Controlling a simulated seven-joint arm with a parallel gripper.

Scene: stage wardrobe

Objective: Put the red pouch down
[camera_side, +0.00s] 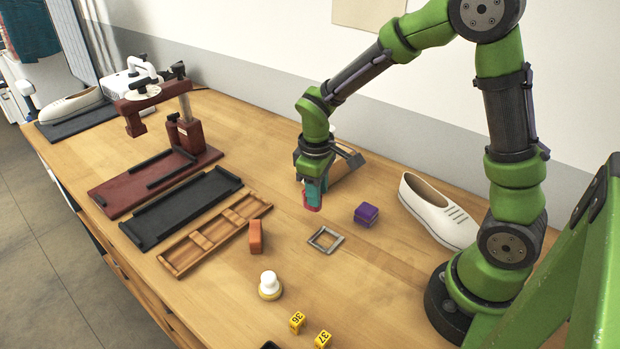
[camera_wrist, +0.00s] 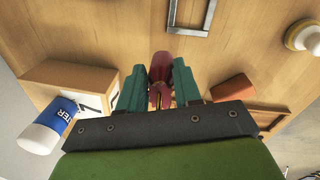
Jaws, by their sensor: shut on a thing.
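My gripper (camera_side: 314,185) is over the wooden table, in front of a wooden box. Its teal fingers are shut on the red pouch (camera_side: 312,206), which shows below the fingertips. In the wrist view the red pouch (camera_wrist: 161,66) sits between the two fingers of my gripper (camera_wrist: 160,85), and its near part narrows between them. The pouch is close over the tabletop; I cannot tell whether it touches the wood.
A grey square frame (camera_side: 325,239), purple block (camera_side: 366,215) and white shoe (camera_side: 440,212) stand nearby. An orange block (camera_side: 255,237) lies beside the wooden tray (camera_side: 180,262). The wooden box (camera_wrist: 60,80) and a white-and-blue bottle (camera_wrist: 48,126) are close by. Bare wood surrounds the pouch.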

